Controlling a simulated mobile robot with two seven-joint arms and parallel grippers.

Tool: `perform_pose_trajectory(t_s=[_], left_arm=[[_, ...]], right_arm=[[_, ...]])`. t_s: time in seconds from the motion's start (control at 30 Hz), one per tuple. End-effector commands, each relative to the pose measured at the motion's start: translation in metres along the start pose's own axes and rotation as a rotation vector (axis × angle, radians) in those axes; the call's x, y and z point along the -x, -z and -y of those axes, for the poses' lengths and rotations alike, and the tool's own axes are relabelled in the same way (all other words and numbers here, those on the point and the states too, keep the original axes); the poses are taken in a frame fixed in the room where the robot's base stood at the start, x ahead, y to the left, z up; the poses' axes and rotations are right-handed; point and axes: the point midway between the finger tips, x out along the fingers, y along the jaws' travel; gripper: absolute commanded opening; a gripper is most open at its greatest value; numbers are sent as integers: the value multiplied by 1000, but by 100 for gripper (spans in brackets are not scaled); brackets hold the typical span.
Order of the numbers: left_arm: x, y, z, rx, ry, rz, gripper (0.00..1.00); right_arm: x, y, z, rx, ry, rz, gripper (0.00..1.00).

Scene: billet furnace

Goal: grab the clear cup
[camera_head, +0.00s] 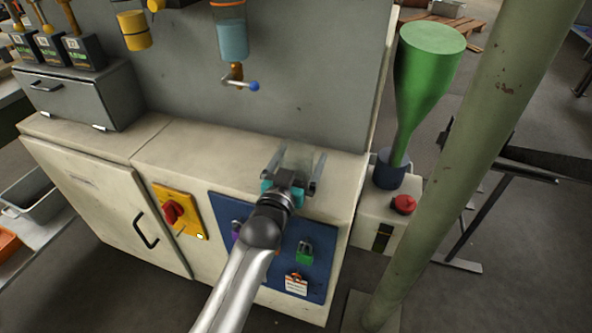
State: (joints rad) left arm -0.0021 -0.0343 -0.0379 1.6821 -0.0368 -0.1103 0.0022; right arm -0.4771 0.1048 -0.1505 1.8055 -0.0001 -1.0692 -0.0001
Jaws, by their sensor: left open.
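The clear cup (297,156) shows as a faint see-through shape on the cream cabinet top, near its right end and close to the grey back panel. My left gripper (299,166) reaches over the cabinet's front edge, with its fingers open on either side of the cup. I cannot tell whether the fingers touch it. The gripper body hides the cup's lower near part. My right gripper is not in view.
A blue-handled tap (240,85) under a clear cylinder of blue liquid (233,40) hangs above left of the cup. A green funnel (423,75) and green post (470,150) stand at right. A grey drawer box (80,95) sits at left. The cabinet top (190,145) between is clear.

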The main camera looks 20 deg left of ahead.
Motion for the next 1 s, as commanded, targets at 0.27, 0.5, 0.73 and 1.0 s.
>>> perform_pose_trajectory(t_s=[0.27, 0.5, 0.73, 1.0], left_arm=[[0, 0, 0, 0, 0, 0, 89], [0, 0, 0, 0, 0, 0, 62], [0, 0, 0, 0, 0, 0, 36], [0, 0, 0, 0, 0, 0, 24]], right_arm=[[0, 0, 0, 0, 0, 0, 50], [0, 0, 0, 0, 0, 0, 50], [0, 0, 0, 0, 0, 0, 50], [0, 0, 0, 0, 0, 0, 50]])
